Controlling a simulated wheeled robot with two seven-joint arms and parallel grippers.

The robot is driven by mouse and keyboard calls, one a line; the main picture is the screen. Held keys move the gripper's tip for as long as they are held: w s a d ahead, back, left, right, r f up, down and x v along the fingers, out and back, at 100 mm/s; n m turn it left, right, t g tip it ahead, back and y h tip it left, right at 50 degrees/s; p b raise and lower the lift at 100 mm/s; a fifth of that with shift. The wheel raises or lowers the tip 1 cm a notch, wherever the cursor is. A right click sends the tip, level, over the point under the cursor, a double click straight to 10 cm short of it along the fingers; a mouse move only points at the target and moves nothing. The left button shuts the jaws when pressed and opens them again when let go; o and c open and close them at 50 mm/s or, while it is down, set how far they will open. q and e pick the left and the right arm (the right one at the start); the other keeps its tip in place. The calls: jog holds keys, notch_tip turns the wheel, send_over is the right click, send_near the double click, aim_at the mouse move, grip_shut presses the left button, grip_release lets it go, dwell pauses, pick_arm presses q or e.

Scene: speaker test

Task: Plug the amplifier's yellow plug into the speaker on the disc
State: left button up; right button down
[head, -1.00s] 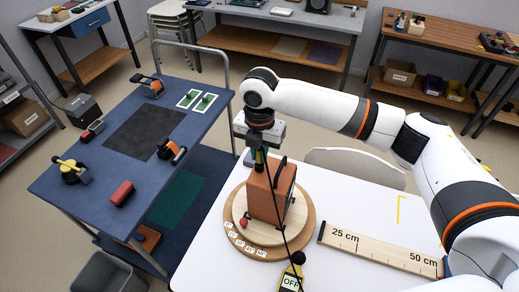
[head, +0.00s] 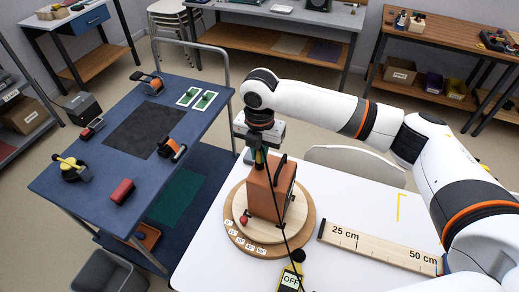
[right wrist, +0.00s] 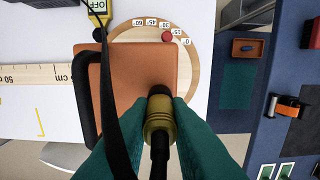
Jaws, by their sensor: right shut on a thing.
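The orange-brown speaker (head: 262,197) with a black handle stands on the round wooden disc (head: 235,240) on the white table. My right gripper (head: 259,156) is at the top of the speaker, pointing down. In the right wrist view its green fingers (right wrist: 160,130) are shut on the yellow plug (right wrist: 158,116), with a black cable behind it. The plug's dark front end is over the speaker's face (right wrist: 135,65). Whether it touches or enters a socket is hidden. The yellow and black amplifier (head: 291,281), marked OFF, is at the front table edge. My left gripper is out of view.
A black cable (head: 287,232) hangs across the speaker's front. A red ball (head: 243,220) and small angle labels sit on the disc. A wooden ruler (head: 380,248) lies to the right. A blue trolley (head: 100,180) with several clamps and blocks stands left.

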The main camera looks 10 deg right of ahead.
jog(key=shift+f, duration=0.15)
jog(key=c, duration=1.3)
grip_release()
notch_tip(320, 180, up, 12)
jog(key=shift+b, duration=1.1)
